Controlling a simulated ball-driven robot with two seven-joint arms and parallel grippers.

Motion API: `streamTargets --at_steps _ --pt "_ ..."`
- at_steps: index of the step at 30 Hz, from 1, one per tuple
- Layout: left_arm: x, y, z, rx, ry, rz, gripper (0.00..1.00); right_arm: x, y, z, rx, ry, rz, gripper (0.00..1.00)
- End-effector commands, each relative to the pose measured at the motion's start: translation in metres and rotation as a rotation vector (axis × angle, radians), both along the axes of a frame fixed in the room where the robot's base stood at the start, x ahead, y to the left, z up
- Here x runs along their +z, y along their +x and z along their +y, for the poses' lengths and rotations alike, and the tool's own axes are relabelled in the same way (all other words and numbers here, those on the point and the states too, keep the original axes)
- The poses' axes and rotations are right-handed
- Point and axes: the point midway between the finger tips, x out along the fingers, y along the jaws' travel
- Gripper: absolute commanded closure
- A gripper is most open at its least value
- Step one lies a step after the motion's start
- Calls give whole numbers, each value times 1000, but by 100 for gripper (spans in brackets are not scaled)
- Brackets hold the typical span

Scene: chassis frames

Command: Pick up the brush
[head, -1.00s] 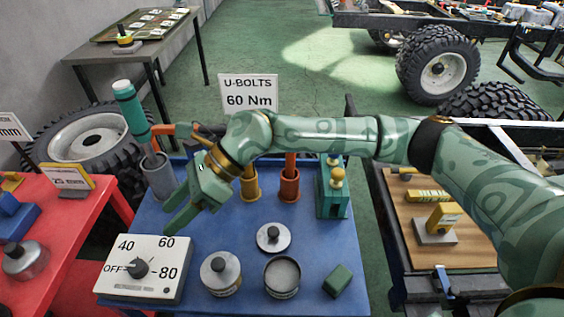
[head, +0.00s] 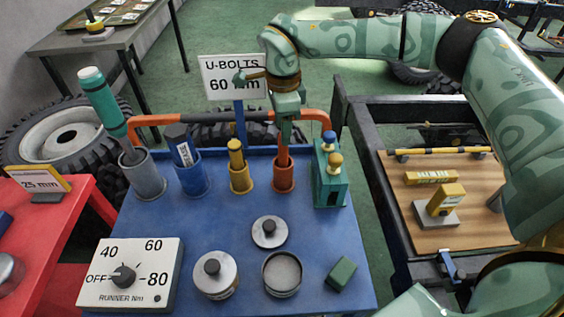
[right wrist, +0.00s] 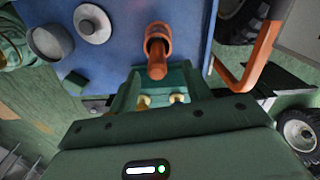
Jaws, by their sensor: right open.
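An orange rod-like handle (head: 283,157), probably the brush, stands upright in an orange cup (head: 284,178) at the back of the blue table; its lower end is hidden in the cup. My right gripper (head: 286,132) points down over this cup from behind, with the handle at its fingers. In the right wrist view, the handle (right wrist: 157,69) rises from the cup (right wrist: 158,42) toward the space between the open fingers (right wrist: 160,82). I cannot tell whether they touch it. My left gripper is out of view.
Close by stand a yellow holder (head: 240,180), a blue holder (head: 194,178), a grey cup with a teal-topped tool (head: 100,100) and a green block with knobs (head: 329,188). A dial box (head: 130,275) and round tins (head: 215,275) sit nearer. An orange rail (head: 160,120) runs behind.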

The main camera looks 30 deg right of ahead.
Motion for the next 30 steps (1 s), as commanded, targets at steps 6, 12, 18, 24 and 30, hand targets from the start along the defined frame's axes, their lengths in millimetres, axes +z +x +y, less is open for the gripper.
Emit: streamTargets --at_steps 6,12,18,24,30 --pt "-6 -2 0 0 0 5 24 -16 -1 0 0 1 0 51" --pt "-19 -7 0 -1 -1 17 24 -51 -3 1 -1 1 3 51" --pt "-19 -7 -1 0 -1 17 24 -56 -3 1 0 1 -2 51" --pt "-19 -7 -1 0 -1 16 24 -56 -3 1 0 1 -2 85" --pt "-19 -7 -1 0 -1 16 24 -56 -3 1 0 1 -2 100"
